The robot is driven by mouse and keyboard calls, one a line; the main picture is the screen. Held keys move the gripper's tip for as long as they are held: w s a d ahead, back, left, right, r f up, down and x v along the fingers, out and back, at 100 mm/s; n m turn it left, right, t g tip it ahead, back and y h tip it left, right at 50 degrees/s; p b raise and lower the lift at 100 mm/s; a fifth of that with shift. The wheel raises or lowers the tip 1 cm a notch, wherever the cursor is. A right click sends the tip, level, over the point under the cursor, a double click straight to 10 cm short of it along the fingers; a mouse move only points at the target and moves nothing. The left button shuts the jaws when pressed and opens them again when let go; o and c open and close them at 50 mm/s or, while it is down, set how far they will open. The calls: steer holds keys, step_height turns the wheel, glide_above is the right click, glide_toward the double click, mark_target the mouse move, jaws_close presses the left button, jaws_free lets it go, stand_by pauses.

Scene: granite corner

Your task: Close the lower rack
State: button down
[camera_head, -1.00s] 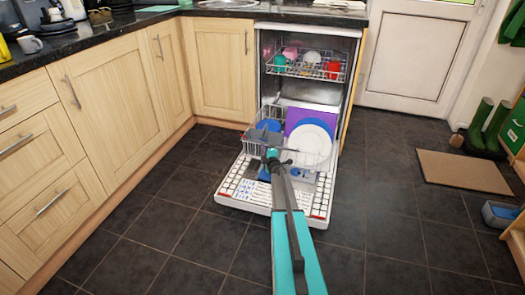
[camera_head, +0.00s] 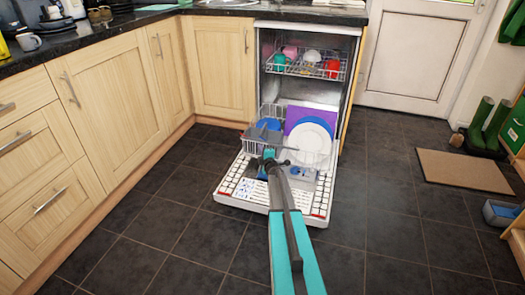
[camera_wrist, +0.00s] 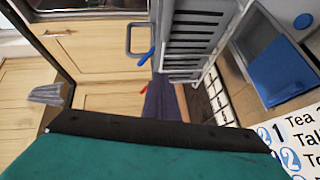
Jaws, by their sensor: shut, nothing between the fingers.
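The white wire lower rack (camera_head: 326,161) sits above the opened dishwasher door (camera_head: 232,192), pulled out from the cavity. It holds a white plate (camera_head: 309,145), a blue plate behind it, a purple board (camera_head: 303,112) and a blue item (camera_head: 269,124) at left. My gripper (camera_head: 262,137) is at the rack's front left and overlaps it in the head view. It is shut and empty. Whether it touches the rack, I cannot tell. In the wrist view, a grey slatted piece (camera_wrist: 196,45) stands close ahead; the rack itself is not clear there.
The upper rack (camera_head: 303,68) with cups is inside the dishwasher (camera_head: 350,85). Wooden cabinets (camera_head: 110,95) line the left. Open dark tiled floor (camera_head: 385,220) lies to the right, with a brown mat (camera_head: 463,170) and green boots (camera_head: 490,125) beyond.

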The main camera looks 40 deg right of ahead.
steer(key=p+v, duration=0.2)
steer(key=v, duration=0.9)
steer(key=shift+w+a, duration=0.2)
steer(key=shift+a, duration=0.1)
